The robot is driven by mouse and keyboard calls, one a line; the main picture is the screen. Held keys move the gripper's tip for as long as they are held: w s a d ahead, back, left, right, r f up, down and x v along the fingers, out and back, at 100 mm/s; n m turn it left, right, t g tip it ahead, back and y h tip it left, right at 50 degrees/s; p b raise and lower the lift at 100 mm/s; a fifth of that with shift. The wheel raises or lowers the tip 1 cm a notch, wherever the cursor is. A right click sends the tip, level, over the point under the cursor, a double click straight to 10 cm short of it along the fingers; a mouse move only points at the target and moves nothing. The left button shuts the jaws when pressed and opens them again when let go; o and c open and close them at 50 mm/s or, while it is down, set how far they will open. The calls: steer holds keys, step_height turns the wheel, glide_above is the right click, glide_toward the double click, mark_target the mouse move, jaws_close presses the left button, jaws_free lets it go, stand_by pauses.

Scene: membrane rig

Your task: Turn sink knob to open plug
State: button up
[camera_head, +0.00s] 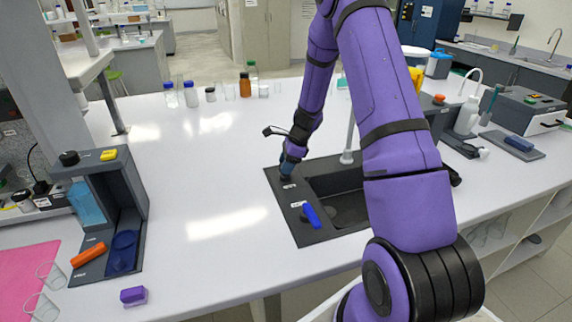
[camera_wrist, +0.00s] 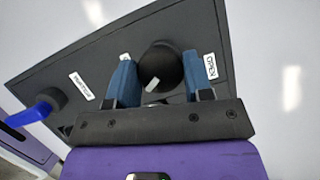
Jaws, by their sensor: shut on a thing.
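The black sink knob (camera_wrist: 162,62) is round with a white pointer mark facing down-left in the wrist view. It sits on the dark sink panel (camera_wrist: 110,52), between two white labels. The label to its right reads OPEN (camera_wrist: 210,66); the one to its left is mostly hidden by a finger. My gripper (camera_wrist: 158,76) has its two blue fingers on either side of the knob and is shut on it. In the head view my gripper (camera_head: 290,167) reaches down to the left back part of the sink unit; the knob is mostly hidden there.
A blue lever (camera_head: 311,215) stands on the same panel, nearer the front, beside the dark basin (camera_head: 345,208). The faucet (camera_head: 348,140) rises behind the basin. Bottles (camera_head: 190,94) stand at the back.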

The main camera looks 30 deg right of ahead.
steer(key=n+g, duration=0.1)
steer(key=n, duration=0.3)
steer(key=shift+w+n+g+y, duration=0.1)
steer(key=shift+n+g+y, duration=0.2)
steer(key=shift+g, duration=0.1)
steer(key=n+g, duration=0.2)
steer(key=n, duration=0.3)
steer(key=shift+w+n, duration=0.1)
steer(key=shift+n, duration=0.2)
steer(key=n+g+h, duration=0.1)
steer(key=n, duration=0.4)
steer(key=shift+g+h, duration=0.4)
steer(key=n, duration=0.2)
steer(key=n+h, duration=0.1)
steer(key=n, duration=0.2)
steer(key=shift+a+g+h, duration=0.1)
steer(key=shift+g+h, duration=0.2)
steer(key=shift+g, duration=0.1)
steer(key=o, duration=0.9)
steer(key=v, duration=1.1)
steer(key=shift+w+f, duration=0.1)
steer(key=shift+f, duration=0.05)
